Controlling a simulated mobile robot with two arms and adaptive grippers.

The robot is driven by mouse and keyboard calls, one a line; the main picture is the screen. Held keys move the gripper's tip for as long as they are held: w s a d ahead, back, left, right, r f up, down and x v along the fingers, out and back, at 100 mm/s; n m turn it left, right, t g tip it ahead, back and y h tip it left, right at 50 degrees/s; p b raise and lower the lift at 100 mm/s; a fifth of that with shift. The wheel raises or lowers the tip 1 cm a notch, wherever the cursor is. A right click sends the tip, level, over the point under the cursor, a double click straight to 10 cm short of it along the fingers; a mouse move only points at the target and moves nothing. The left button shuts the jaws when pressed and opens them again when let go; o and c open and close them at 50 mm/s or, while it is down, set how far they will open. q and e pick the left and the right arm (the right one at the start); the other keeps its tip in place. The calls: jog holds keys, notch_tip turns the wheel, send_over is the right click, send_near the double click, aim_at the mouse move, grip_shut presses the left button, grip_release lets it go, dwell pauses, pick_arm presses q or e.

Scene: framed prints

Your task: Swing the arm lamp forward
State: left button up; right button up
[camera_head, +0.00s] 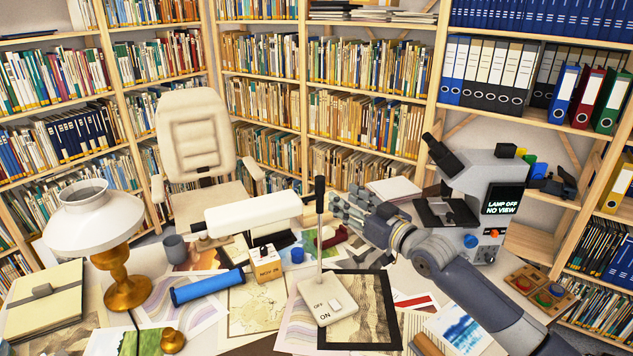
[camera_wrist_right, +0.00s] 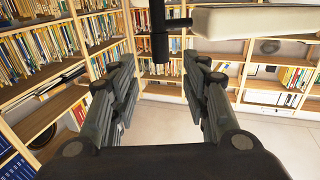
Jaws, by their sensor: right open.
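The arm lamp has a white, bar-shaped head (camera_head: 253,211) pointing left from a thin upright post. A black grip (camera_head: 320,192) tops the post, and its pale base (camera_head: 326,300) carries an OFF/ON switch. My right gripper (camera_head: 352,212) is open just right of the post, apart from it in the head view. In the right wrist view, my right gripper's fingers (camera_wrist_right: 162,92) are spread with nothing between them. The black grip (camera_wrist_right: 159,38) shows ahead, near the middle top, with the white lamp head (camera_wrist_right: 250,22) to its right. My left gripper is not in view.
A microscope (camera_head: 470,200) with a "LAMP OFF NO VIEW" screen stands right of my right arm. A brass table lamp (camera_head: 115,250), a blue tube (camera_head: 207,288), a small dated block (camera_head: 268,265) and prints crowd the table. Bookshelves and a cream chair (camera_head: 195,140) stand behind.

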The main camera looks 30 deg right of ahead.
aim_at(323, 186)
jog(key=w, duration=0.3)
jog(key=w+p, duration=0.1)
jog(key=w, duration=0.5)
jog(key=shift+w+a+f+p, duration=0.1)
jog(key=shift+a+p, duration=0.3)
jog(key=shift+w, duration=0.6)
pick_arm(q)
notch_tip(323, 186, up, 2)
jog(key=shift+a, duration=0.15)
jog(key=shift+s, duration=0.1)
pick_arm(e)
grip_shut()
